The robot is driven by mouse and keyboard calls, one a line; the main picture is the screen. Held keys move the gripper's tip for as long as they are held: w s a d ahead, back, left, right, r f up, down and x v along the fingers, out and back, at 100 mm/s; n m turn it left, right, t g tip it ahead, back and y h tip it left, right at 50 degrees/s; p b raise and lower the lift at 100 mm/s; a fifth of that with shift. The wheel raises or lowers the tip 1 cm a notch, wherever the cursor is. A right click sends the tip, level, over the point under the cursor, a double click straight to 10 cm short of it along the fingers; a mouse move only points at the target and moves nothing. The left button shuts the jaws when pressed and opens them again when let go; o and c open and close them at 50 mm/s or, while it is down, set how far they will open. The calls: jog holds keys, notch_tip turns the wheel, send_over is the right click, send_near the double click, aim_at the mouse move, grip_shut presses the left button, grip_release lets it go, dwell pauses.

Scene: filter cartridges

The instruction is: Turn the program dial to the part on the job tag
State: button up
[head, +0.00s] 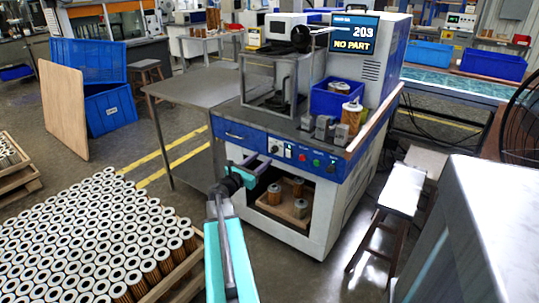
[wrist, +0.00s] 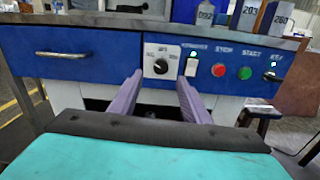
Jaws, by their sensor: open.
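The program dial (wrist: 160,66) is a black knob on a white plate in the blue front panel. Small marks surround it, too small to read, and I cannot tell exactly where its pointer stands. My gripper (wrist: 160,78) is open, its two purple fingers pointing at the panel, one on each side of the dial in the picture. They appear short of the knob, with nothing between them. In the head view my gripper (head: 253,168) is in front of the panel's left part. The screen (head: 353,32) reads 203 and NO PART. I cannot make out a job tag for certain.
Right of the dial are a white rocker switch (wrist: 191,67), a red button (wrist: 219,70), a green button (wrist: 244,73) and a key switch (wrist: 269,76). Numbered grey blocks (wrist: 245,15) stand above. A drawer handle (wrist: 69,54) is at left. A stool (head: 400,190) stands right.

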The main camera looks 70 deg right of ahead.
aim_at(273, 150)
jog(key=shift+x, duration=3.85)
